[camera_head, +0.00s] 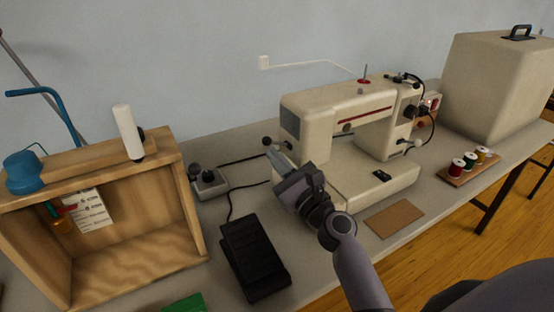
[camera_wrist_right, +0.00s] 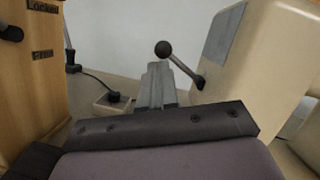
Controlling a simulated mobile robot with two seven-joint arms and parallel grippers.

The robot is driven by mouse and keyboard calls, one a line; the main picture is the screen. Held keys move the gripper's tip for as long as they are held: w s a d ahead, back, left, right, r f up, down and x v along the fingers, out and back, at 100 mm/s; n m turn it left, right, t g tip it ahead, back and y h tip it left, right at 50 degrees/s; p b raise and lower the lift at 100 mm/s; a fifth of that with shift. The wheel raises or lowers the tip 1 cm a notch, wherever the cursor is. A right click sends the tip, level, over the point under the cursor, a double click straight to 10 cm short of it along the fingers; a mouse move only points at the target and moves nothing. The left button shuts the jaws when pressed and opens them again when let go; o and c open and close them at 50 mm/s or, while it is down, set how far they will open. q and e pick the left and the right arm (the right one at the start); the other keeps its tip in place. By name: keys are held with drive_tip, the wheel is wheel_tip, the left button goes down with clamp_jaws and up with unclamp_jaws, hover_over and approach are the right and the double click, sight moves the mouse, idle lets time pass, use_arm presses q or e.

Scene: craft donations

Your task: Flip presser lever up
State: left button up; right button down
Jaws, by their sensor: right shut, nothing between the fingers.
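The cream sewing machine (camera_head: 305,108) stands on the grey table. A black ball-ended lever (camera_head: 267,141) sticks out from its left end, and I take it to be the presser lever. In the right wrist view the lever (camera_wrist_right: 185,68) slants up and left from the machine's side to its ball. My right gripper (camera_head: 272,153) is shut and empty, close by the lever. In the wrist view its fingertips (camera_wrist_right: 158,68) sit just below and left of the ball; I cannot tell if they touch. My left gripper is not in view.
A black foot pedal (camera_head: 253,255) and a small switch box (camera_head: 208,182) lie left of the machine. A wooden box (camera_head: 100,265) stands further left. A brown pad (camera_head: 394,218), a thread-spool rack (camera_head: 466,172) and a cream cover (camera_head: 497,90) are to the right.

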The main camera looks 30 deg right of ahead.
drive_tip(key=b+v, duration=0.1)
drive_tip(key=v, duration=0.6)
drive_tip(key=shift+b, duration=0.35)
drive_tip(key=shift+s, duration=0.1)
